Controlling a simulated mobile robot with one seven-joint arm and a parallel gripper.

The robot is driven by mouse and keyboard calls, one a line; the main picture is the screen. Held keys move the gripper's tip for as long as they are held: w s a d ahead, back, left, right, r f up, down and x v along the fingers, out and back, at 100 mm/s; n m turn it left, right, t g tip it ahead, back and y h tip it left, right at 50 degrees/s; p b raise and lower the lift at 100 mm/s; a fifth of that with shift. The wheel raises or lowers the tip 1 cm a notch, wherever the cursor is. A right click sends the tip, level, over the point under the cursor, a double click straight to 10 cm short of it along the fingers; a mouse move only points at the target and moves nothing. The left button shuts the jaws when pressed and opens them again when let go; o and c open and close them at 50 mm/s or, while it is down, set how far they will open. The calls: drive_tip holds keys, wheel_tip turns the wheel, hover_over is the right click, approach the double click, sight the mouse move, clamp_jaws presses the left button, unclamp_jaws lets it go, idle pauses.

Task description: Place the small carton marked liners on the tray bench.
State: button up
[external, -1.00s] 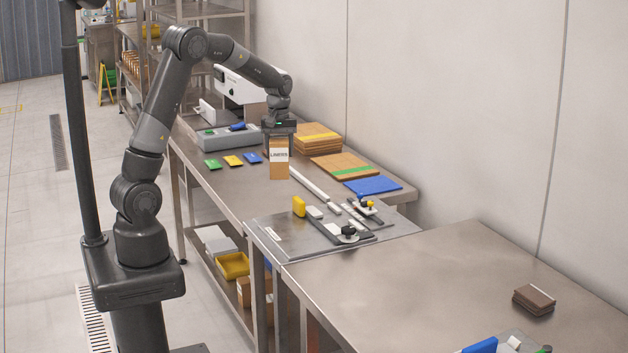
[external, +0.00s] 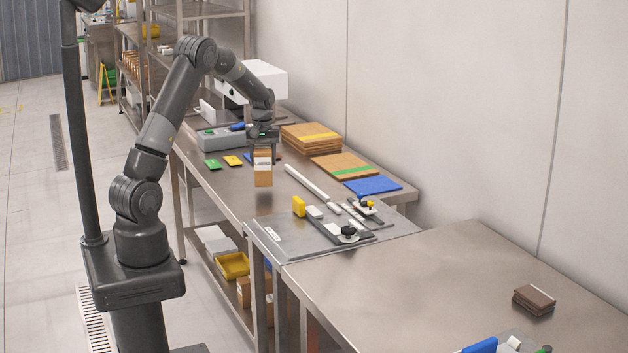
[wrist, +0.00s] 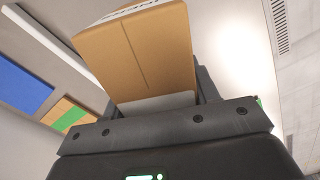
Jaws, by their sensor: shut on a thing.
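The small carton marked liners (external: 263,172) is brown with a white label and hangs upright below my gripper (external: 263,145). My gripper is shut on its upper part. The carton's bottom appears a little above the steel bench (external: 225,185), with a faint shadow below it. In the wrist view the carton (wrist: 145,60) fills the space beyond my gripper (wrist: 155,105), with part of its label showing at the top edge. I cannot tell which of the steel surfaces is the tray bench.
Flat cartons (external: 345,169) and a blue sheet (external: 373,186) lie to the right. A grey panel with fittings (external: 285,240) lies nearer. The front bench (external: 420,275) is mostly clear, with a brown stack (external: 534,300) at right.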

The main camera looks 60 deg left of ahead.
drive_tip(key=shift+f, duration=1.95)
drive_tip(key=shift+f, duration=0.2)
drive_tip(key=o, duration=1)
drive_tip(key=shift+o, duration=0.2)
drive_tip(key=shift+r, duration=0.1)
